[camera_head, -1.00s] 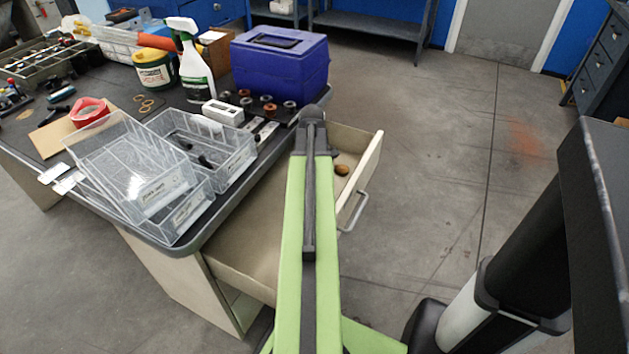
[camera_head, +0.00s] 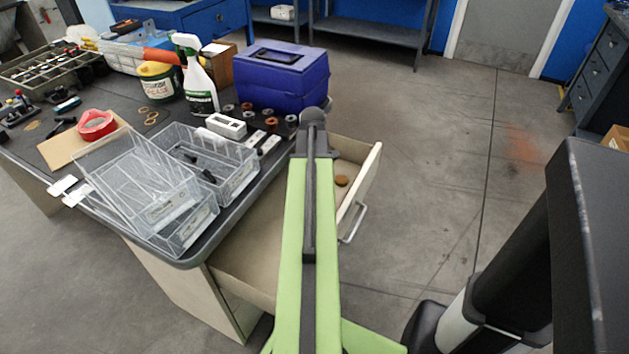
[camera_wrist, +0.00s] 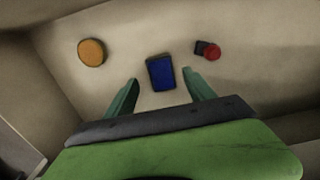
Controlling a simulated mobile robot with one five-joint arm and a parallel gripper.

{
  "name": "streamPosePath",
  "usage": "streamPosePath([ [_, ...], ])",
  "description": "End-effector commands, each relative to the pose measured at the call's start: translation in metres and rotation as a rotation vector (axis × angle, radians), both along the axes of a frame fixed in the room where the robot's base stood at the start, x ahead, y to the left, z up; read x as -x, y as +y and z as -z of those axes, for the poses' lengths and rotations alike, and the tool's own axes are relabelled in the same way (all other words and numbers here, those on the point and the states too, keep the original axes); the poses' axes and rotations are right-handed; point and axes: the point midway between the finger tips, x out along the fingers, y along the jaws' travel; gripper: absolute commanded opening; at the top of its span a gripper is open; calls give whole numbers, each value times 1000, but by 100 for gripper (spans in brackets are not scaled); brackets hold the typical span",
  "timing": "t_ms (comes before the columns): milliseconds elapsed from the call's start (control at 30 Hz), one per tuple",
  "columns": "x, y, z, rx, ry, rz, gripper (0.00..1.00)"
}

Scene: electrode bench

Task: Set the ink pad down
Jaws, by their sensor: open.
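The ink pad appears to be the dark blue rectangular block (camera_wrist: 161,72) lying on the floor of the open drawer (camera_head: 362,196). In the wrist view my gripper (camera_wrist: 162,79) is open, with one green finger on each side of the block. There is a visible gap between the block and each finger. In the head view my green arm reaches over the drawer and hides the block and the fingers.
A round orange-brown object (camera_wrist: 92,52) lies left of the block, and a red and black object (camera_wrist: 209,50) lies to its right. The drawer walls are close by. Clear trays (camera_head: 140,195) and a blue box (camera_head: 281,78) stand on the bench.

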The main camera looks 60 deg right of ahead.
Motion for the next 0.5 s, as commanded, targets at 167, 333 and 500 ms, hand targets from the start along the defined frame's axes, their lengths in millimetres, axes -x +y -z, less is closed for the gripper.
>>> streamPosePath([
  [167,0,0,-54,0,0,0,63],
  [333,1,0,-77,0,0,1,63],
  [500,1,0,-78,0,0,1,63],
])
